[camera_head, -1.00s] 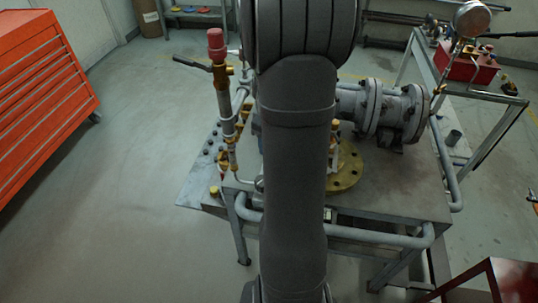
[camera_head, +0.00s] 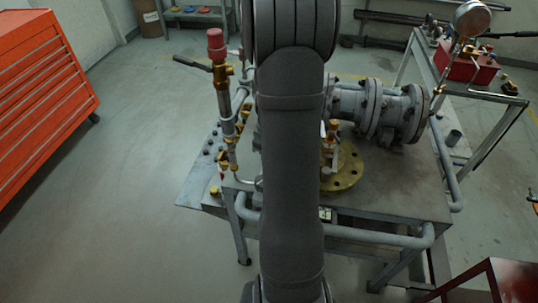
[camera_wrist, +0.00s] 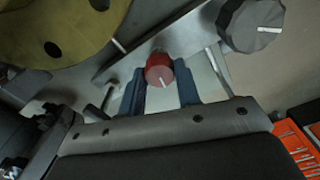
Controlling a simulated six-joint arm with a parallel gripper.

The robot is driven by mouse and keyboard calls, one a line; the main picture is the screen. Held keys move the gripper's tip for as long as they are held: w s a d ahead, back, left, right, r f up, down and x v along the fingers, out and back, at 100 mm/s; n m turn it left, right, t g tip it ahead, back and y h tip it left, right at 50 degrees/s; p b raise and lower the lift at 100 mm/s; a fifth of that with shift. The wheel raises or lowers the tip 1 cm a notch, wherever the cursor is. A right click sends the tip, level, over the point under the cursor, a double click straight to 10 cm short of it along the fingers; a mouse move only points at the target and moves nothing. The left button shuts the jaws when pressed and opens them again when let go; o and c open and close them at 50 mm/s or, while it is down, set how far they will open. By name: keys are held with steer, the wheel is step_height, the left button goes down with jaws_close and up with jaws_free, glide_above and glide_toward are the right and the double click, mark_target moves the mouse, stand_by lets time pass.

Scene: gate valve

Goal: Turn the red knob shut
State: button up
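In the wrist view the red knob (camera_wrist: 159,70) is a short round cap with a pale mark on its face. My gripper (camera_wrist: 160,66) is open, with one blue-grey finger on each side of the knob. A gap shows between the knob and the right finger; the left finger is closer, and I cannot tell if it touches. In the head view my arm covers my gripper and hides the knob.
A dark grey knob (camera_wrist: 250,24) with a white mark is up and right of the red one. A yellow flange (camera_head: 343,172) sits on the metal bench (camera_head: 385,195). A red-capped brass valve (camera_head: 216,44) stands left of my arm.

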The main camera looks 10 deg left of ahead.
steer(key=shift+m, duration=0.4)
steer(key=m, duration=1.1)
steer(key=shift+m, duration=2)
steer(key=o, duration=1)
steer(key=shift+c, duration=0.2)
